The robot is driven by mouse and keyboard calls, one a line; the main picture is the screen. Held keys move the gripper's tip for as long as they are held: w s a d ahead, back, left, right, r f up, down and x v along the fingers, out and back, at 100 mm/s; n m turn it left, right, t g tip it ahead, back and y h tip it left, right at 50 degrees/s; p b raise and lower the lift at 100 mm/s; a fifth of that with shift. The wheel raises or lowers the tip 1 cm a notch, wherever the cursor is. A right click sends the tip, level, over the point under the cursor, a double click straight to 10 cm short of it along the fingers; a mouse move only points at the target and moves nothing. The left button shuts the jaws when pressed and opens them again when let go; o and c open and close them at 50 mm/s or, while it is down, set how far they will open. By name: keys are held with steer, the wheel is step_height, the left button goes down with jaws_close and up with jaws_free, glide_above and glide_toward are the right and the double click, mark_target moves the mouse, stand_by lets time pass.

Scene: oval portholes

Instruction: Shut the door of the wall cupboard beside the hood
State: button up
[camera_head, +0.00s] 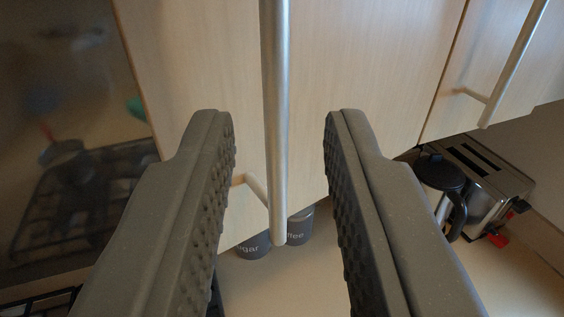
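The wall cupboard door (370,70) is light wood and fills the middle of the view. Its long vertical metal bar handle (276,110) runs down from the top edge of the view. My gripper (268,125) is open, with one dark ridged finger on each side of the handle. The handle's lower end shows between the fingers, apart from both in the picture. The left finger hides part of the door's left side and lower edge. I cannot tell how far the door stands open.
A second wood door (510,60) with its own bar handle (515,62) is at right. Below are sugar and coffee canisters (299,229), a toaster (487,175) and a black-lidded kettle (442,180). A dark glossy surface (50,90) at left shows a blurred hob.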

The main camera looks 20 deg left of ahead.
steer(key=v, duration=0.7)
steer(key=shift+s+b, duration=0.3)
steer(key=shift+b, duration=0.05)
steer(key=shift+r, duration=0.1)
steer(key=shift+c, duration=0.4)
